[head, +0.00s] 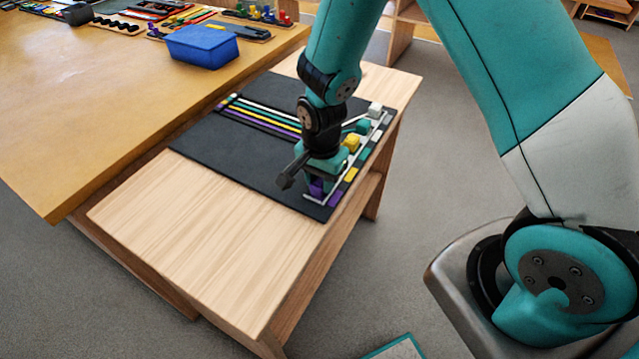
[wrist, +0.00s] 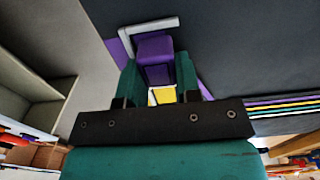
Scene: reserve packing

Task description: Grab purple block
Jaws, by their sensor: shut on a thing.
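The purple block (wrist: 155,52) is between the two fingers of my gripper (wrist: 160,85) in the wrist view, and the fingers are shut on it. In the head view my gripper (head: 322,180) is down at the near right end of the dark mat (head: 230,155), and a small part of the purple block (head: 316,187) shows below it. A light grey bracket-like edge (wrist: 150,28) lies close beside the block in the wrist view. I cannot tell whether the block touches the mat.
A yellow block (head: 351,142), a green block (head: 362,126) and a white block (head: 375,109) stand in a row behind my gripper. Coloured strips (head: 265,118) run along the mat. A blue box (head: 202,46) sits on the larger table. The bench's near end (head: 200,225) is bare.

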